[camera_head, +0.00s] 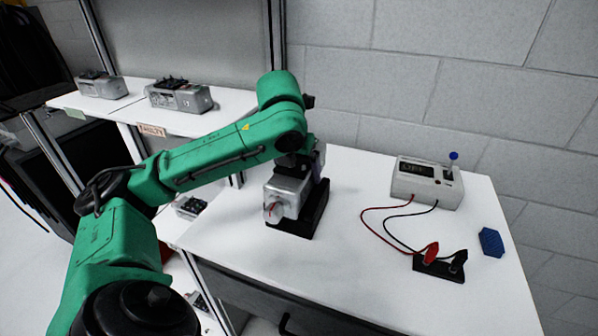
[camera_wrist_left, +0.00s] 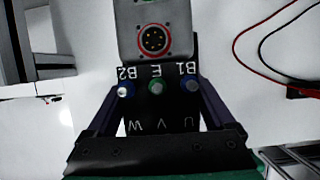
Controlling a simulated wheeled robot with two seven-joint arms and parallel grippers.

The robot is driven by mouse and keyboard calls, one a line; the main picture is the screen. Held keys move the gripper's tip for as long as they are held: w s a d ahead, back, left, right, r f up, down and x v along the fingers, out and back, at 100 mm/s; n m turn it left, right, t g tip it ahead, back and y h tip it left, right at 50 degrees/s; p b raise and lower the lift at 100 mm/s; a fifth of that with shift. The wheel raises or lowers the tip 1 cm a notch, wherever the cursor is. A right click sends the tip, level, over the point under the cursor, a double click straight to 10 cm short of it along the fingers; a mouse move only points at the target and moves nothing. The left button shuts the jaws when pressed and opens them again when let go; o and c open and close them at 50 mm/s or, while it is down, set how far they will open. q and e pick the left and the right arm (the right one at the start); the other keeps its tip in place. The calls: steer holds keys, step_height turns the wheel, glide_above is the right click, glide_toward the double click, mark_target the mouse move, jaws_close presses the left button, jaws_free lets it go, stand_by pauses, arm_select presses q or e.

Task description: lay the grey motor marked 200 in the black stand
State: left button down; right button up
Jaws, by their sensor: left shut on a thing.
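The grey motor (camera_head: 286,190) is at the black stand (camera_head: 312,218) on the white table, its shaft end facing the front left. The stand shows below it and to its right; I cannot tell whether the motor rests in it or is just above it. No 200 mark is legible. My left gripper (camera_head: 300,162) reaches down onto the motor's top from behind. In the left wrist view the gripper (camera_wrist_left: 157,88) has its fingers on both sides of the motor's black terminal block (camera_wrist_left: 158,100), shut on it. My right gripper is not in view.
A grey meter box (camera_head: 428,184) stands at the back right, wired to red and black clips on a black block (camera_head: 438,266). A blue block (camera_head: 491,242) lies at the right edge. Other motors (camera_head: 178,97) sit on the shelf at left. The table's front middle is clear.

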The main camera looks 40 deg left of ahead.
arm_select(q)
steer(key=shift+r, duration=0.2)
steer(key=shift+p, duration=0.4)
stand_by(0.6)
steer(key=shift+p, duration=0.35)
steer(key=shift+f+b, duration=0.6)
steer(key=shift+f, duration=0.5)
stand_by(0.3)
steer(key=shift+s+d+f, duration=0.1)
steer(key=shift+s+f, duration=0.05)
steer(key=shift+f, duration=0.25)
